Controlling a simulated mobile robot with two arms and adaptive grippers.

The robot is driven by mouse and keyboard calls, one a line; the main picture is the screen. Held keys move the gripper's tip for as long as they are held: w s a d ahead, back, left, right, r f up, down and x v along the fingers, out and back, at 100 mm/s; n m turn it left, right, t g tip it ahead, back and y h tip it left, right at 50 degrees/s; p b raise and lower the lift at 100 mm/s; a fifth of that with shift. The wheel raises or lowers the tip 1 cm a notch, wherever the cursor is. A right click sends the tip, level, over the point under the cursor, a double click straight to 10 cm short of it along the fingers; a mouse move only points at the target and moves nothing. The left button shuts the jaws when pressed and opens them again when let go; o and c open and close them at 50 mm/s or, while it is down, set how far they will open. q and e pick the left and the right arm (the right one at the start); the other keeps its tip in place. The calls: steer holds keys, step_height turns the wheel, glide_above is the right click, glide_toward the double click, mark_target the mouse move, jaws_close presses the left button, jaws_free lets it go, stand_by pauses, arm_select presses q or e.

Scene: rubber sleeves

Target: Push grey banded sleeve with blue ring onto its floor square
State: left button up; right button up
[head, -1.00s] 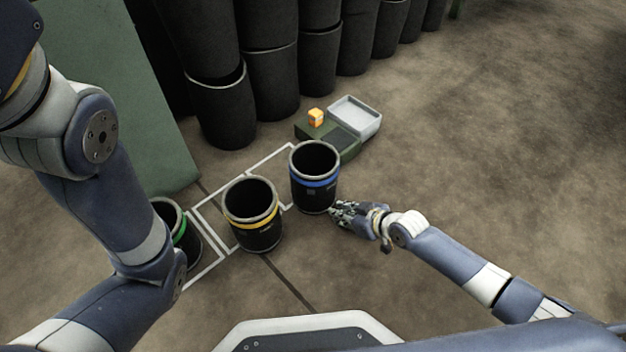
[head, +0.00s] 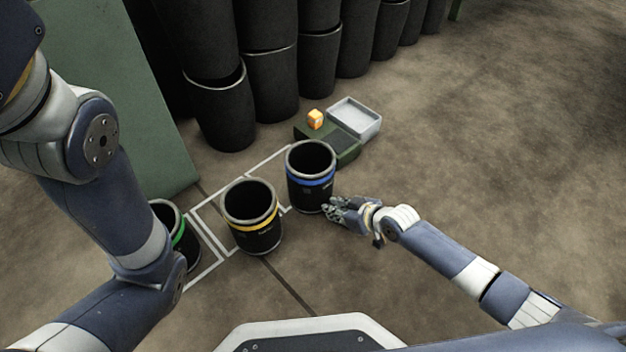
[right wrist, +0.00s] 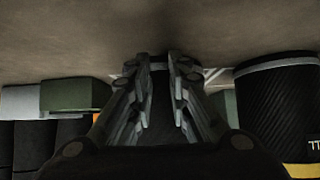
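The dark grey sleeve with the blue ring (head: 311,182) stands upright on the floor, at the right end of a row of white-outlined squares. Its floor square (head: 268,159) shows to its left, and the sleeve covers part of the outline. My right gripper (head: 336,211) is low at the sleeve's right side, at its base. In the right wrist view its fingers (right wrist: 162,66) stand a little apart with a dark surface between them. I cannot tell whether they touch the sleeve. My left arm comes in from the left; its gripper is out of view.
A yellow-ringed sleeve (head: 252,222) stands left of the blue-ringed one. A green-ringed sleeve (head: 178,235) is partly behind my left arm. A green box (head: 325,140) with an orange cube (head: 315,118) and a grey tray (head: 355,117) lie behind. Floor at right is clear.

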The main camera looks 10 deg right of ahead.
mark_target(327, 196)
steer(key=shift+w+a+b, duration=0.6)
steer(key=shift+w+a, duration=0.45)
steer(key=shift+w, duration=0.15)
steer(key=shift+w+a+b, duration=0.55)
steer(key=shift+w+a, duration=0.45)
steer(key=shift+w, duration=0.2)
steer(key=shift+w+a+b, duration=0.6)
steer(key=shift+w+a, duration=0.05)
steer(key=shift+w, duration=0.25)
steer(key=shift+w+a+b, duration=0.55)
steer(key=shift+w+a, duration=0.05)
steer(key=shift+w, duration=0.25)
steer(key=shift+s+d+r+p, duration=0.25)
steer(key=shift+s+r+p, duration=0.1)
steer(key=shift+p, duration=0.4)
steer(key=shift+s+d+r+p, duration=0.25)
steer(key=shift+s+d+p, duration=0.2)
steer(key=shift+p, duration=0.25)
steer(key=s+d+p, duration=0.1)
steer(key=s+r+p, duration=0.1)
steer(key=p, duration=0.1)
steer(key=shift+s+d+r, duration=0.1)
steer(key=shift+s+d, duration=0.1)
steer(key=shift+d, duration=0.2)
steer(key=shift+s+d+r+p, duration=0.3)
steer(key=shift+s+d+p, duration=0.3)
steer(key=shift+s+p, duration=0.3)
steer(key=shift+w, duration=0.1)
